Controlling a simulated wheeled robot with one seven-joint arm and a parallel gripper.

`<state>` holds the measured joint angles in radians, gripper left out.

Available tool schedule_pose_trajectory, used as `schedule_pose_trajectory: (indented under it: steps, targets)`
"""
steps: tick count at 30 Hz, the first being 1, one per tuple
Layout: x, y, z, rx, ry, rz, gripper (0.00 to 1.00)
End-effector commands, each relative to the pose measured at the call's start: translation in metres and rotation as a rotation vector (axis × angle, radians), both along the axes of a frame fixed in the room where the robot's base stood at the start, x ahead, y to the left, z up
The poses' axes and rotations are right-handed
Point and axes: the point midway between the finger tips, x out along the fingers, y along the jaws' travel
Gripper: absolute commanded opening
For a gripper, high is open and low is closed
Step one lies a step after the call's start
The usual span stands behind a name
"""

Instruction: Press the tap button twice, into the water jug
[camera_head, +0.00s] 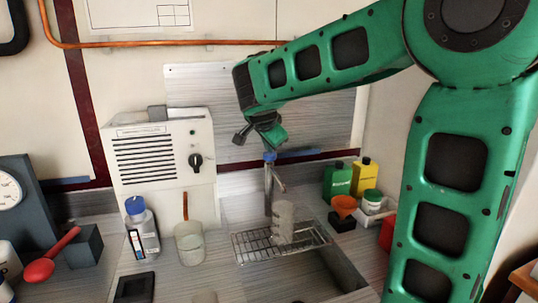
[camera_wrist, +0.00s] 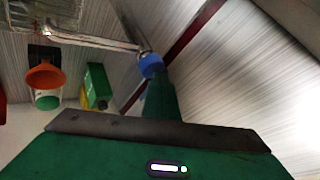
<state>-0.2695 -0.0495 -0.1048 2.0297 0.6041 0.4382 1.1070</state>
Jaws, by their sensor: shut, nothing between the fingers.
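The tap (camera_head: 269,195) stands upright behind the sink, with a blue button (camera_head: 269,157) on top. The blue button (camera_wrist: 151,65) also shows in the wrist view, right at the fingertip. My gripper (camera_head: 273,146) is shut and empty, pointing down just above the button. I cannot tell whether it touches the button. A pale, translucent ribbed jug (camera_head: 283,224) stands upright on the wire rack below the tap's spout. Its water level is too small to make out. In the wrist view my gripper (camera_wrist: 158,82) shows as a narrow green finger that hides part of the button's surroundings.
A white vented box (camera_head: 160,160) with a black knob stands to the left. A beaker (camera_head: 189,245) and a blue-capped bottle (camera_head: 142,228) stand before it. Green (camera_head: 337,181) and yellow (camera_head: 364,177) containers and an orange funnel (camera_head: 344,205) stand right of the tap.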

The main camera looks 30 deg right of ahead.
Motion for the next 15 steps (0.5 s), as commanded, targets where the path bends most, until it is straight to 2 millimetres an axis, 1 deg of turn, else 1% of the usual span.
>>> schedule_pose_trajectory:
  steps: [15]
  targets:
    - [-0.0001,0.0003,-0.0063,0.000,0.003,0.001,0.00]
